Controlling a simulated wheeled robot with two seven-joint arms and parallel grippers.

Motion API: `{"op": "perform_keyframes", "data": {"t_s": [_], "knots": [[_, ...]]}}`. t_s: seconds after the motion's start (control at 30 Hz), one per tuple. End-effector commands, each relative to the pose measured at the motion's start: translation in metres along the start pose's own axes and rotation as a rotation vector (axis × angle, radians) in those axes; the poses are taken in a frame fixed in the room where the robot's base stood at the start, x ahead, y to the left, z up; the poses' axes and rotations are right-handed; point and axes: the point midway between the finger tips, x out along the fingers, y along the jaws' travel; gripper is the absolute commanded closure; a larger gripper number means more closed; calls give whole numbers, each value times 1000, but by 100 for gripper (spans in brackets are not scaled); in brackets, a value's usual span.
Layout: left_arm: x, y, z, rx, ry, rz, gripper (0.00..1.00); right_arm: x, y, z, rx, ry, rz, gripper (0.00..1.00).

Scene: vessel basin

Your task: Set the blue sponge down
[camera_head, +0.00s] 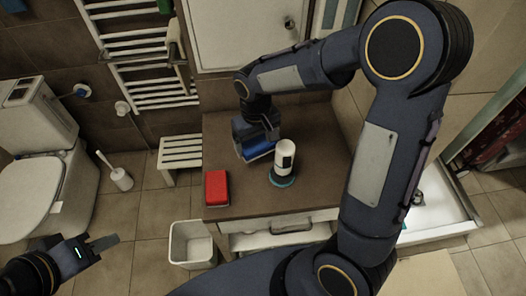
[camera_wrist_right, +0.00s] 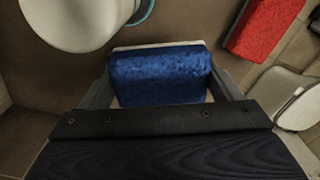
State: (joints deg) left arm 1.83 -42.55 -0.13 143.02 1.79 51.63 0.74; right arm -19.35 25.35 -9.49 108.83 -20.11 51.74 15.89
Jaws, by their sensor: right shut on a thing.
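The blue sponge (camera_head: 259,151), with a pale layer along one side, is between the fingers of my right gripper (camera_head: 256,138), over the brown countertop (camera_head: 244,200). In the right wrist view the sponge (camera_wrist_right: 160,77) fills the gap between the two fingers of my right gripper (camera_wrist_right: 165,92). I cannot tell whether its underside touches the countertop. My left gripper (camera_head: 106,242) is at the lower left, away from the countertop; whether its fingers are apart is unclear.
A white bottle (camera_head: 285,153) stands on a teal disc (camera_head: 281,180) just right of the sponge. A red sponge (camera_head: 216,188) lies at the countertop's left front. A white bin (camera_head: 191,243) and slatted stool (camera_head: 180,152) stand left of the cabinet. Countertop between the sponges is clear.

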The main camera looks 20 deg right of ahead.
Motion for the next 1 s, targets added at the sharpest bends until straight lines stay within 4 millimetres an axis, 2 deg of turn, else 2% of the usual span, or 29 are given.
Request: {"op": "perform_keyframes", "data": {"t_s": [0.1,0.5,0.9,0.93,1.0], "knots": [[-2,1,-1,0,0,0,64,20,0,1,1,-4,0,36],[-5,2,-2,0,0,0,64,65,0,0,1,-2,0,36],[0,0,0,0,0,0,64,72,0,0,1,1,0,36],[-1,1,0,0,0,0,64,70,0,-1,1,1,-1,12],[-2,1,-1,0,0,0,64,70,0,-1,1,1,-1,3]]}}
